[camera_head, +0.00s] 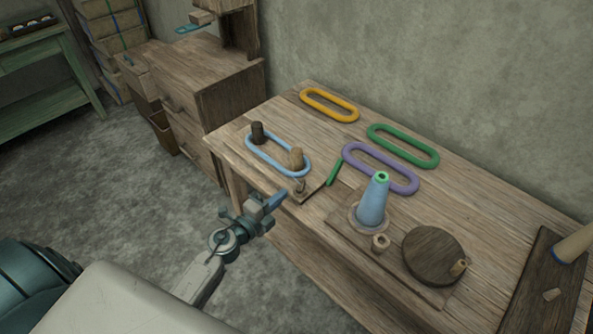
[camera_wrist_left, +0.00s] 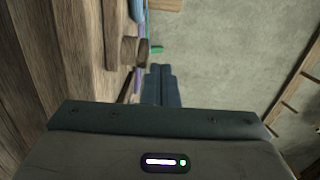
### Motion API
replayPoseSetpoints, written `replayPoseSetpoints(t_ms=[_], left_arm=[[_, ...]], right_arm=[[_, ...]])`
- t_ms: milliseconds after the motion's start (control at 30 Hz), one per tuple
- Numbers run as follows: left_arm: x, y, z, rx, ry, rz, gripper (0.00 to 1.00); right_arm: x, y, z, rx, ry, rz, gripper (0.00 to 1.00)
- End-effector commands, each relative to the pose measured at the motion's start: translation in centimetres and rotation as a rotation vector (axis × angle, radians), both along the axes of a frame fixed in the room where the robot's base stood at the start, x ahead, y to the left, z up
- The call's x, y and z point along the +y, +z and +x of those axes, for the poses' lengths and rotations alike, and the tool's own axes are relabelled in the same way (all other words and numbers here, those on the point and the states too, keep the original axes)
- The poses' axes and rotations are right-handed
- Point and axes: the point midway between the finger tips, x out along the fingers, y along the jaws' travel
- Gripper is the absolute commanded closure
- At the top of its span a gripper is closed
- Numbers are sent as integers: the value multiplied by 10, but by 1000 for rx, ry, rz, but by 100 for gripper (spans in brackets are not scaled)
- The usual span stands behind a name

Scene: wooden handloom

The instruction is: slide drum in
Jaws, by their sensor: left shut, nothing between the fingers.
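A round dark wooden disc (camera_head: 433,254) with a small peg lies on a board at the right of the table; I cannot tell whether it is the drum. A pale blue cone (camera_head: 371,206) with a green top stands upright on the same board. My left gripper (camera_head: 278,198) is shut and empty at the table's front edge, close to a small wooden plate with a metal hook (camera_head: 300,188). Its dark fingers (camera_wrist_left: 162,84) are together in the left wrist view. My right gripper is not in view.
The wooden table (camera_head: 275,122) carries yellow (camera_head: 329,92), green (camera_head: 377,128), purple (camera_head: 349,149) and light blue (camera_head: 252,150) oval rings. Two short pegs stand at the blue ring. A drawer cabinet (camera_head: 193,73) stands behind left. The floor in front is clear.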

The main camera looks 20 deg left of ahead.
Motion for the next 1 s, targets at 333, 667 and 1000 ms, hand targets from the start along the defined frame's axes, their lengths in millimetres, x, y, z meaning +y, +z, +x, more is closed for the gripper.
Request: replayPoseSetpoints(t_ms=[333, 667, 1000], left_arm=[[-4, 11, 0, -27, -16, 32, 100], [-11, 13, 22, -28, -15, 29, 100], [-33, 12, 90, -29, -15, 29, 100]], right_arm=[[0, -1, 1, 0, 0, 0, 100], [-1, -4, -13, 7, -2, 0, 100], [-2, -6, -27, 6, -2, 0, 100]])
